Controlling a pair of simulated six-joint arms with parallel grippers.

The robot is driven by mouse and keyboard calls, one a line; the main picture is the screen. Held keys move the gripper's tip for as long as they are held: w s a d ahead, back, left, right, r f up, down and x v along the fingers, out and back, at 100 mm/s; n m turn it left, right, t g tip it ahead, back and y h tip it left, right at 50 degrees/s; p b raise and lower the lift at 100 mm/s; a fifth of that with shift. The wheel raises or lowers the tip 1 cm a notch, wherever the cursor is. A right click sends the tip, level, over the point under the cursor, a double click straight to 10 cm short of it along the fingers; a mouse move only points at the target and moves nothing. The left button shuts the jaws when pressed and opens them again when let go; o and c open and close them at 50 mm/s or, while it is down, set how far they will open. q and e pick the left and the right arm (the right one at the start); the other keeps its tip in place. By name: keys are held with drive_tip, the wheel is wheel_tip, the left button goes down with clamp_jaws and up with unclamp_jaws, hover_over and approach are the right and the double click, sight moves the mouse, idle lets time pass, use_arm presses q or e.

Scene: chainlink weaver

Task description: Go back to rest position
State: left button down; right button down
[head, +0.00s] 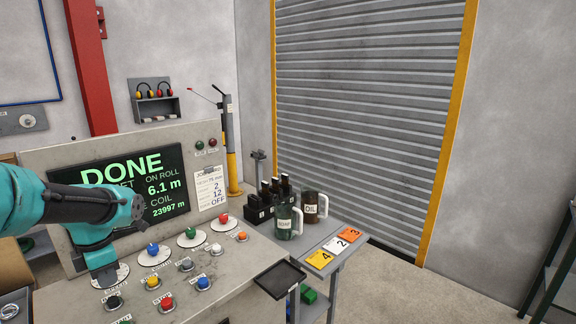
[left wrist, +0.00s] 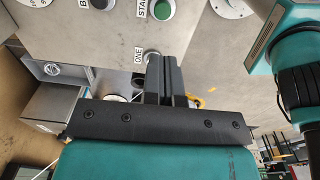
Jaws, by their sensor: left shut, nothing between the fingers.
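My left gripper (head: 107,278) hangs pointing down over the left part of the control panel (head: 225,265) in the head view. Its teal and black wrist covers part of the screen (head: 170,180), which reads DONE. In the left wrist view the two black fingers of my left gripper (left wrist: 164,65) lie close together, shut with nothing between them. A button labelled ONE (left wrist: 152,56) shows close beside the fingertips, and a green button (left wrist: 160,9) lies beyond. Whether the fingers touch the panel cannot be told. My right gripper does not show.
The panel carries coloured knobs, such as a blue one (head: 153,249) and a red one (head: 167,303). A black tray (head: 280,279) juts from its right edge. A side table (head: 322,234) holds jugs, bottles and numbered cards. Open floor lies to the right.

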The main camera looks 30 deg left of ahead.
use_arm(q)
wheel_tip(320, 180, down, 8)
drive_tip(key=shift+s+f, duration=0.15)
drive_tip(key=shift+f, duration=0.1)
wheel_tip(320, 180, up, 10)
drive_tip(key=f, duration=0.1)
drive_tip(key=w+a+f+m+y, duration=0.1)
drive_tip(key=w+a+m, duration=0.2)
drive_tip(key=w, duration=0.6)
drive_tip(key=w+a+f+m+y, duration=0.1)
drive_tip(key=w+m, duration=0.4)
drive_tip(key=w, duration=0.5)
drive_tip(key=w+a+f+m+t+y, duration=0.1)
drive_tip(key=w+a+f+m, duration=0.1)
drive_tip(key=w+a, duration=0.3)
drive_tip(key=w+m, duration=0.1)
drive_tip(key=w, duration=0.3)
drive_tip(key=shift+w+f+m, duration=0.2)
drive_tip(key=shift+m, duration=0.2)
drive_tip(key=shift+s, duration=0.15)
idle(0.6)
drive_tip(key=s+d+r+n, duration=0.1)
drive_tip(key=s+n, duration=0.1)
drive_tip(key=s, duration=0.4)
drive_tip(key=s+d+r+n+h, duration=0.1)
drive_tip(key=s+r+n, duration=0.1)
drive_tip(key=s, duration=0.4)
drive_tip(key=shift+s+n+g, duration=0.35)
drive_tip(key=shift+n+g, duration=0.05)
drive_tip(key=shift+n, duration=0.2)
